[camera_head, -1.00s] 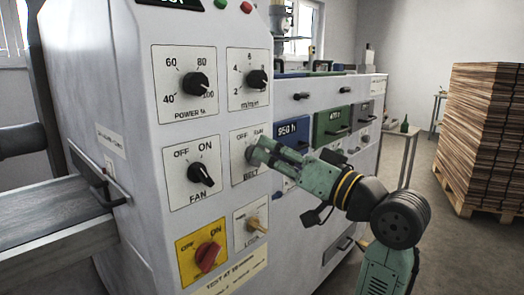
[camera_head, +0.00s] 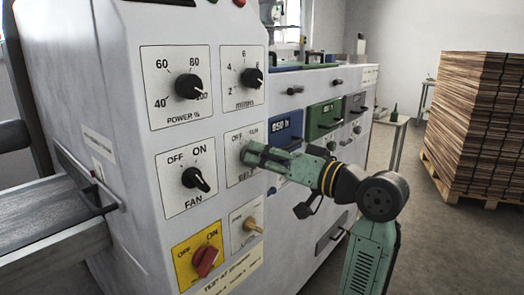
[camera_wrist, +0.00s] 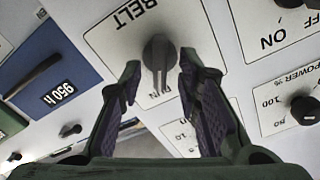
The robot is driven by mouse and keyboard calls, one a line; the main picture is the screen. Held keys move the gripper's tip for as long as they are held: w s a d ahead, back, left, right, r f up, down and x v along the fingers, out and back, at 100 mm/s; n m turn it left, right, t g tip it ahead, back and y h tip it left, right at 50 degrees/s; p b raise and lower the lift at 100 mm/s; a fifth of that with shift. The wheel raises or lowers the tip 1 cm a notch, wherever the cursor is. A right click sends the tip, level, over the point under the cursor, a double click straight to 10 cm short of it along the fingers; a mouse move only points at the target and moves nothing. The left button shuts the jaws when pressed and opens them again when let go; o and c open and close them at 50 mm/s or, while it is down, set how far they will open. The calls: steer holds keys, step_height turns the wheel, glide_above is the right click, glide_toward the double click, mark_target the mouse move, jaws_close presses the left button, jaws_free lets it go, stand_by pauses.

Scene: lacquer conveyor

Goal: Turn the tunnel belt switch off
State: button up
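The belt switch is a dark rotary knob (camera_wrist: 158,53) on a white plate marked OFF, RUN and BELT (camera_head: 236,138). In the wrist view its pointer is directed toward the RUN mark. My gripper (camera_wrist: 160,68) is open, with one finger on each side of the knob. A gap shows between the knob and the fingers, so they are not closed on it. In the head view my gripper (camera_head: 250,153) is in front of the belt plate and hides the knob.
Close by are the fan knob (camera_head: 195,179), power knob (camera_head: 188,87), m/min knob (camera_head: 252,78), lock switch (camera_head: 252,225) and red-on-yellow switch (camera_head: 206,261). A wood stack (camera_head: 475,120) stands on a pallet farther right.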

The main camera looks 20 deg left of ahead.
steer(key=shift+w+a, duration=0.15)
steer(key=shift+a, duration=0.25)
jaws_close()
stand_by(0.4)
